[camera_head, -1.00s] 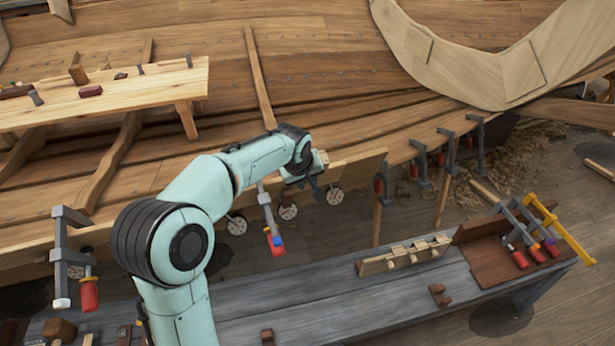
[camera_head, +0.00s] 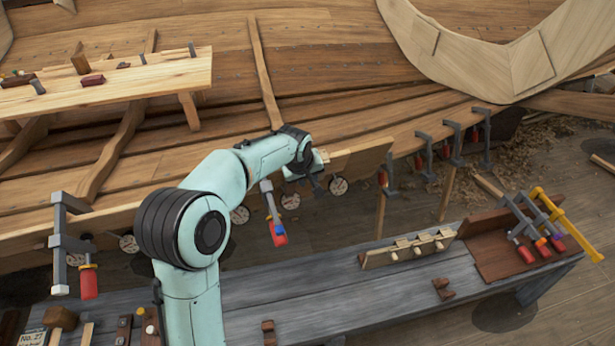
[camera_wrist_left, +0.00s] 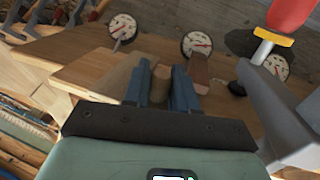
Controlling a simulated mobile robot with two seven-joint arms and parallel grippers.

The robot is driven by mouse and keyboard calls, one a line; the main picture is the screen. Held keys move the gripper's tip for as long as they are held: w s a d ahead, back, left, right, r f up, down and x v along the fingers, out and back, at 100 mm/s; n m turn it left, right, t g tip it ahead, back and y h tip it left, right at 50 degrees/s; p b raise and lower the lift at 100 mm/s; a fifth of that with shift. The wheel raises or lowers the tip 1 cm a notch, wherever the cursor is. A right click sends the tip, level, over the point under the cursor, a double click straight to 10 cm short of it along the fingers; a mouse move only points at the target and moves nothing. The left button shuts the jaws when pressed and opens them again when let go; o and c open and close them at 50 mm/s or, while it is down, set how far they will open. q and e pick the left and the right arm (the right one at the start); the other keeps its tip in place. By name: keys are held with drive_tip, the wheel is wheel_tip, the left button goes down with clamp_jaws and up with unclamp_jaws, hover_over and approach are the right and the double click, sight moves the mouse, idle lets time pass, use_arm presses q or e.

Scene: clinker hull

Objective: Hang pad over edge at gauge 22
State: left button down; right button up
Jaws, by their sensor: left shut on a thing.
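My left gripper (camera_head: 315,180) is at the edge of the hull's upper plank (camera_head: 345,160), above the row of dial gauges. In the left wrist view its two blue fingers (camera_wrist_left: 161,88) are shut on a small brown piece (camera_wrist_left: 162,86), which I take to be the pad. Another brown block (camera_wrist_left: 198,74) shows just beside the right finger; I cannot tell if it is part of the pad. My right gripper is out of view.
A clamp with a red handle (camera_head: 276,232) hangs from the edge just left of the gripper. Another clamp (camera_head: 62,240) is at far left; several more (camera_head: 453,142) are right. A grey bench (camera_head: 330,286) stands below, with a rack (camera_head: 408,250) and clamps (camera_head: 540,222).

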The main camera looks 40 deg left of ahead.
use_arm(q)
drive_tip(key=shift+a+f, duration=0.1)
drive_tip(key=shift+f, duration=0.15)
idle(0.3)
drive_tip(key=c, duration=0.8)
unclamp_jaws()
drive_tip(key=shift+f, duration=0.1)
drive_tip(key=v, duration=1.3)
drive_tip(key=shift+r, duration=0.3)
drive_tip(key=shift+w, duration=0.1)
